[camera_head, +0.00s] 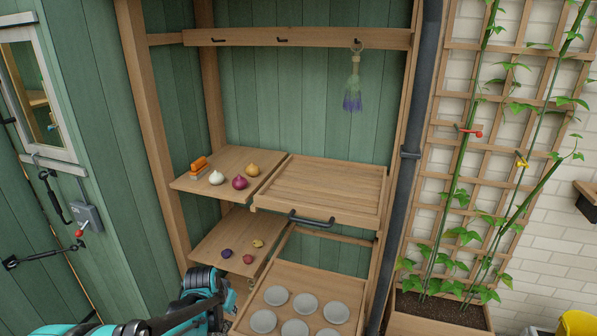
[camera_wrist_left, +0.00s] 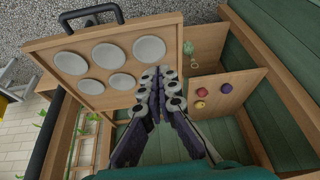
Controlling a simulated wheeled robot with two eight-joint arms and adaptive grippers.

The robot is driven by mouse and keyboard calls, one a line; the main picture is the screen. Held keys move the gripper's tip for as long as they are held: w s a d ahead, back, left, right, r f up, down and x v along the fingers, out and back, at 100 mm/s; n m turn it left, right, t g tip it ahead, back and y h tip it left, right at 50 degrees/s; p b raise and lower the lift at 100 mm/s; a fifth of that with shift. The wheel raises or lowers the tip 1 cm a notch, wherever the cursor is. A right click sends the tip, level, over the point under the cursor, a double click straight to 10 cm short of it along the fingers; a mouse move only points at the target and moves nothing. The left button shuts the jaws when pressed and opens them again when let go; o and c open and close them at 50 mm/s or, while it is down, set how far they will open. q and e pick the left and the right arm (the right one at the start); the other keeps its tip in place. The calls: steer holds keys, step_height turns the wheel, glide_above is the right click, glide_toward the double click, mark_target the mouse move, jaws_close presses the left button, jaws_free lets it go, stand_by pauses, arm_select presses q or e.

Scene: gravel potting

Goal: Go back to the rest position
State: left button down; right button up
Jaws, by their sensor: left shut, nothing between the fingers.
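My left gripper (camera_head: 226,298) shows at the bottom of the head view, its teal arm coming in from the lower left. It is in front of the lower shelves, left of the drawer with grey saucers (camera_head: 243,327). In the left wrist view its fingers (camera_wrist_left: 161,76) are closed together with nothing between them. They overlap the edge of the saucer drawer (camera_wrist_left: 103,101) in that view; whether they touch it I cannot tell. My right gripper is not in view.
The lower shelf (camera_head: 213,241) holds small bulbs (camera_head: 248,259). A slatted tray (camera_head: 325,190) with a dark handle (camera_head: 311,219) juts out. A planter (camera_head: 437,322) with climbing plants stands right.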

arm_select(q)
steer(key=s+d+r+n+t, duration=0.1)
steer(key=s+d+r, duration=0.1)
steer(key=s+r, duration=0.85)
steer(key=s+n+t, duration=0.1)
steer(key=s, duration=1.1)
steer(key=shift+s+d+r+n+t+y, duration=0.2)
steer(key=shift+s+r+n+t+y, duration=0.1)
steer(key=shift+s+r+y, duration=0.1)
